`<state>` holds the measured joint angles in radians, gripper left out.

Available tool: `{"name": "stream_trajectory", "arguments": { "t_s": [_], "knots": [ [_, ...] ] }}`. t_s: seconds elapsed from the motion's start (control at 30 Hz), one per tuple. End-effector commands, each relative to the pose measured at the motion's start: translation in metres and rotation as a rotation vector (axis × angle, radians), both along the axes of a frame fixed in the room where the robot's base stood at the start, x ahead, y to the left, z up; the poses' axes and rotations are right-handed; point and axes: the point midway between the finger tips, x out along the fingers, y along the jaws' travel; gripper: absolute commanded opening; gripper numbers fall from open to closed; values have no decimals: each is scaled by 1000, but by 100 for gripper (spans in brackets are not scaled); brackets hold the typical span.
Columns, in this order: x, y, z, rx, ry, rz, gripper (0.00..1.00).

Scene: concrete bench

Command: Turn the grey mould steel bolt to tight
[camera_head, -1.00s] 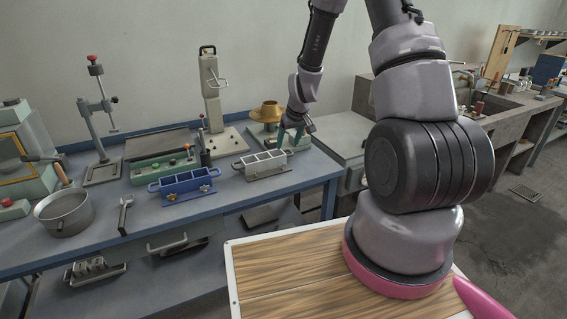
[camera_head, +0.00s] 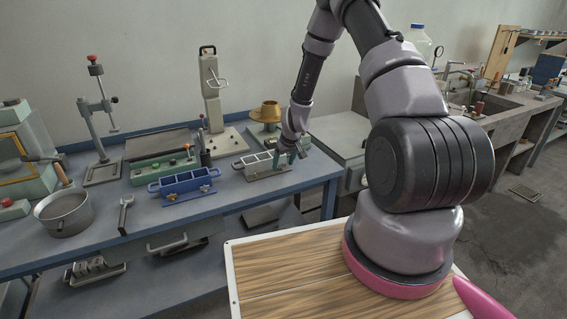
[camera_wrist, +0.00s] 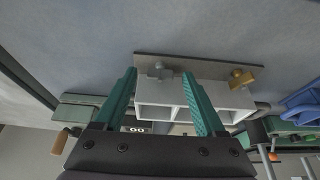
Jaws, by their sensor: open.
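The grey mould (camera_head: 262,163) stands on the blue bench, right of the blue mould (camera_head: 186,184). In the wrist view the grey mould (camera_wrist: 180,94) shows its open compartments and its base plate. Its steel bolt (camera_wrist: 158,71) is a grey wing-shaped head at the plate, and a brass bolt (camera_wrist: 241,78) sits to its right. My gripper (camera_head: 284,160) is at the right end of the grey mould. In the wrist view my gripper (camera_wrist: 159,75) has its two green fingers apart, with the steel bolt seen between their tips; I cannot tell whether they touch it.
A brass bowl-shaped part (camera_head: 267,111) on a green base stands behind the mould. A wrench (camera_head: 126,214) and a metal pot (camera_head: 65,212) lie to the left. A tall press (camera_head: 211,90) stands behind. Bare bench lies in front of the moulds.

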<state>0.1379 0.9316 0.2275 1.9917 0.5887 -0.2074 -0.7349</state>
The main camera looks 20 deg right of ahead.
Motion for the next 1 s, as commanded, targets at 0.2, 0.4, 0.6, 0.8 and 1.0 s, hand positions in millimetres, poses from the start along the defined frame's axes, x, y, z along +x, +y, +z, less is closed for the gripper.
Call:
{"name": "stream_trajectory", "arguments": {
  "t_s": [0.2, 0.4, 0.6, 0.8, 1.0],
  "knots": [
    [0, 0, 0, 0, 0, 0, 57],
    [0, 0, 0, 0, 0, 0, 0],
    [0, 2, 0, -2, 2, -56, 0],
    [-1, 5, 0, -4, 0, -239, 0],
    [-1, 5, 0, -2, 1, -367, 0]
  ]
}}
